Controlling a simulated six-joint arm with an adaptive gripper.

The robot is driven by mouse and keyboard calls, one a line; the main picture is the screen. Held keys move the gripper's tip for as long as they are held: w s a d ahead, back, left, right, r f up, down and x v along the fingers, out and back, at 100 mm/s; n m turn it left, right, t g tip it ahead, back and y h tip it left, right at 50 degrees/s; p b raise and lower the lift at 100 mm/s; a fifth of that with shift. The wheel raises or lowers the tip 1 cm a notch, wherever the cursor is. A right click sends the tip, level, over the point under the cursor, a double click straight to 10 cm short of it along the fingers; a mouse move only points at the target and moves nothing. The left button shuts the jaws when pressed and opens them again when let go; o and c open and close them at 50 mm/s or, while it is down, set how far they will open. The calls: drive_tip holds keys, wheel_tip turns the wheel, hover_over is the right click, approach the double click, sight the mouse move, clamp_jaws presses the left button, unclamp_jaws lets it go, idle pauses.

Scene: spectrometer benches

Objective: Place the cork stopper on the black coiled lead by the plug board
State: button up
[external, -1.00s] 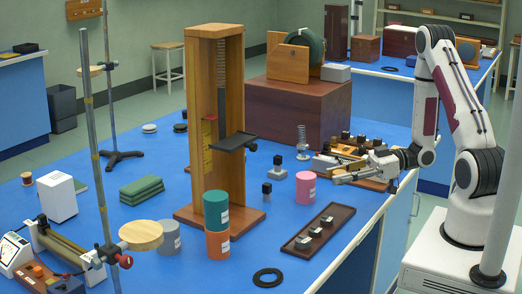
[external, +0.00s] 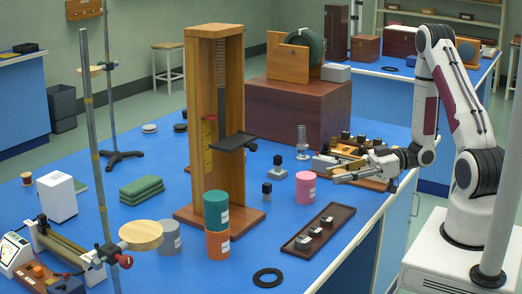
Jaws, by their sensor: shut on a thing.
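My gripper (external: 338,179) is low over the right part of the blue bench, to the right of the pink cylinder, with its fingers pointing left. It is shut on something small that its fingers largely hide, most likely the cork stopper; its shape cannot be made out.
A pink cylinder (external: 306,187) and small black-topped blocks stand near my gripper. A teal can (external: 216,205) on an orange can (external: 217,243) stands left of the dark board. A tall wooden frame (external: 233,80) rises mid-bench. Boards with knobs (external: 362,152) lie behind my gripper.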

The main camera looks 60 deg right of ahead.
drive_tip(key=a+r+n+g+y, duration=0.1)
drive_tip(key=a+r, duration=0.1)
drive_tip(key=a, duration=5.2)
drive_tip(key=d+f+m+t+h, duration=0.1)
drive_tip(key=d+m+t+h, duration=0.4)
drive_tip(key=d+m+h, duration=0.7)
drive_tip(key=shift+w+d+f+t+h, duration=0.3)
drive_tip(key=shift+d+h, duration=1.4)
drive_tip(key=shift+d, duration=1.2)
